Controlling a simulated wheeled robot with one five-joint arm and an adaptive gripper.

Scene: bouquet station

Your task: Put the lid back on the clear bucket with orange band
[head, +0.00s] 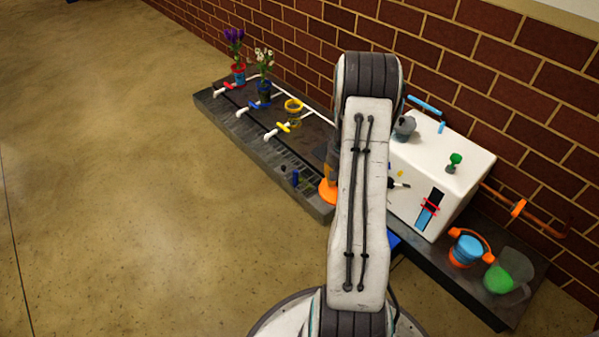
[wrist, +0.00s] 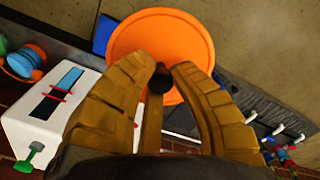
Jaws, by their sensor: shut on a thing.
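My gripper (wrist: 160,77) is shut on the black knob of a round orange lid (wrist: 178,35), which fills the upper middle of the wrist view. In the head view the lid (head: 327,194) shows as an orange edge left of my arm, which hides most of it and of my gripper. The clear bucket with orange band (head: 463,254) stands on the dark bench at the right, with blue inside and an orange handle. Its top appears uncovered. The bucket (wrist: 22,63) also shows at the left edge of the wrist view, apart from the lid.
A white box (head: 425,170) with a red-marked blue gauge stands between the lid and the bucket. A clear jug with green contents (head: 510,277) is right of the bucket. Flower pots (head: 264,89) and a yellow pot (head: 293,108) stand at the far left. A brick wall runs behind.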

